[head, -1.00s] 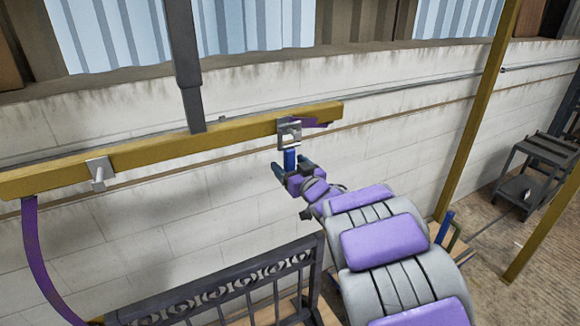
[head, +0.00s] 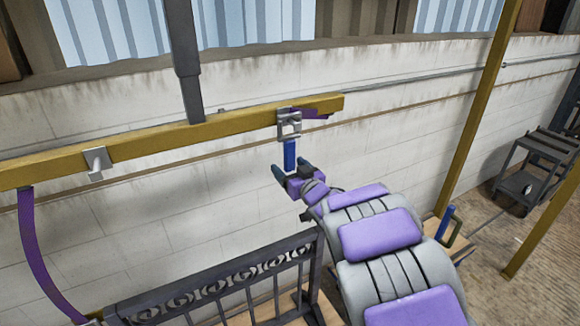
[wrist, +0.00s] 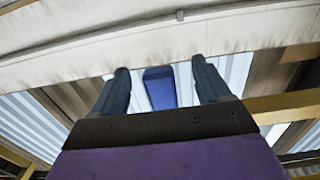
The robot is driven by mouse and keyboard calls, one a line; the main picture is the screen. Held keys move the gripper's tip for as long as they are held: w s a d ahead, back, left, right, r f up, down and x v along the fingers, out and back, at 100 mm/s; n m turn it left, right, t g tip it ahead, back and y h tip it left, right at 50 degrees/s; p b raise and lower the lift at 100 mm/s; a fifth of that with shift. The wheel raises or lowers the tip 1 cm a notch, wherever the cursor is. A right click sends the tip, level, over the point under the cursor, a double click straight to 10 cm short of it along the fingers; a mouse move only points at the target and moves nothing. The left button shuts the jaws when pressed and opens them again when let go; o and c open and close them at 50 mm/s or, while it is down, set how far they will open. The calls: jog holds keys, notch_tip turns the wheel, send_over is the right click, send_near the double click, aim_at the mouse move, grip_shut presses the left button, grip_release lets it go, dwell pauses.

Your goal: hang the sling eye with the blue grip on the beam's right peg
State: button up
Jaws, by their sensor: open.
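The yellow beam (head: 235,120) crosses the head view, with a left peg (head: 96,162) and a right peg bracket near its right end. The metal sling eye (head: 289,125) hangs at that right peg, its blue grip (head: 290,155) pointing down. A purple sling (head: 312,113) shows just behind it. My gripper (head: 290,172) is open just below the blue grip, apart from it. In the wrist view the blue grip (wrist: 159,88) stands between and beyond the two open fingers. How deep the eye sits on the peg cannot be told.
Another purple sling (head: 42,265) hangs from the beam's left end. A dark ornate railing (head: 215,280) stands below the beam. A second blue handle (head: 445,222) stands at the right, near a yellow post (head: 480,110). A dark cart (head: 535,170) is farther right.

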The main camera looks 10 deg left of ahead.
notch_tip(320, 180, down, 8)
jog(key=b, duration=0.3)
dwell(0.9)
jog(key=p+v, duration=0.1)
jog(key=v, duration=1)
dwell(0.6)
dwell(0.3)
dwell(1.0)
